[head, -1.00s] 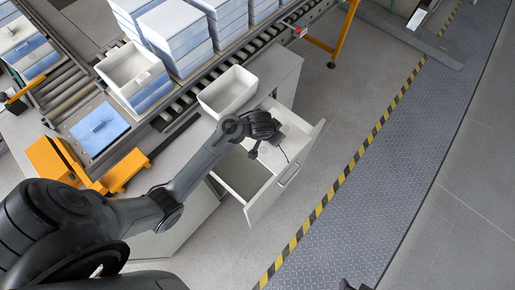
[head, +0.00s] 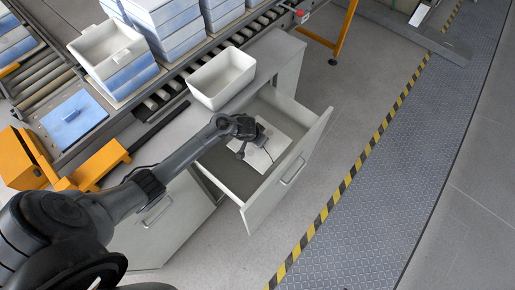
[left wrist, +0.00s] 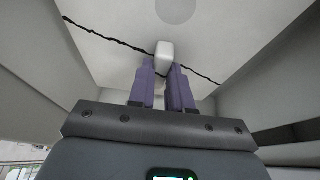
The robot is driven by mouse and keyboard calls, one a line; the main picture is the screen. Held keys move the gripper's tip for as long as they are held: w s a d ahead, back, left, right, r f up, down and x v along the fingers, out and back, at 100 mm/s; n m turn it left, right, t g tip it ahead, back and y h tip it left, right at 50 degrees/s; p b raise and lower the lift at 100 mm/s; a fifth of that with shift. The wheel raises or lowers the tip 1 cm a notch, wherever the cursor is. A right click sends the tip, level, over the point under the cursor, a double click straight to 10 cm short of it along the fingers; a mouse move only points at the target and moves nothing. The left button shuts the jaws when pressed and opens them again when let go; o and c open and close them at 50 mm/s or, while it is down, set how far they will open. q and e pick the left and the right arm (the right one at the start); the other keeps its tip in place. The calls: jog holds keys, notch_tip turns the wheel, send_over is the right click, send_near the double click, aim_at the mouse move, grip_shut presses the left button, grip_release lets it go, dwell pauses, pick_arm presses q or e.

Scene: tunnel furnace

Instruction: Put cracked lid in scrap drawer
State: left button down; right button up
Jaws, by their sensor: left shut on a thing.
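The cracked lid (head: 278,146) is a pale plate inside the open scrap drawer (head: 262,208). In the left wrist view a dark jagged crack runs right across the lid (left wrist: 110,48), and its white knob (left wrist: 164,52) is between my fingers. My left gripper (head: 255,152) is down in the drawer opening, shut on the knob; the fingers also show in the left wrist view (left wrist: 165,80). The lid lies within the drawer walls; I cannot tell whether it touches the bottom. My right gripper is out of view.
A white open box (head: 222,78) stands on the counter behind the drawer. A blue lid (head: 73,116) lies at left near an orange fixture (head: 100,165). Stacked boxes (head: 165,30) stand by the roller conveyor. Floor right of the drawer is clear up to the striped line (head: 345,185).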

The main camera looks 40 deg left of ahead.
pick_arm(q)
jog(key=shift+f+b, duration=1.05)
jog(key=shift+f, duration=2.25)
jog(key=shift+f, duration=0.1)
jog(key=c, duration=1.1)
grip_release()
jog(key=shift+f, duration=0.1)
jog(key=shift+o, duration=0.2)
jog(key=p+v, duration=0.5)
jog(key=v, duration=0.7)
jog(key=s+d+r, duration=0.3)
jog(key=s+r, duration=0.1)
jog(key=s, duration=0.3)
jog(key=s+d+r+m, duration=0.1)
jog(key=s+d+r, duration=0.2)
jog(key=s, duration=0.4)
jog(key=s+d+r+m, duration=0.1)
jog(key=s+d+r, duration=0.3)
jog(key=s, duration=0.3)
jog(key=shift+r+g, duration=0.4)
jog(key=shift+r, duration=0.1)
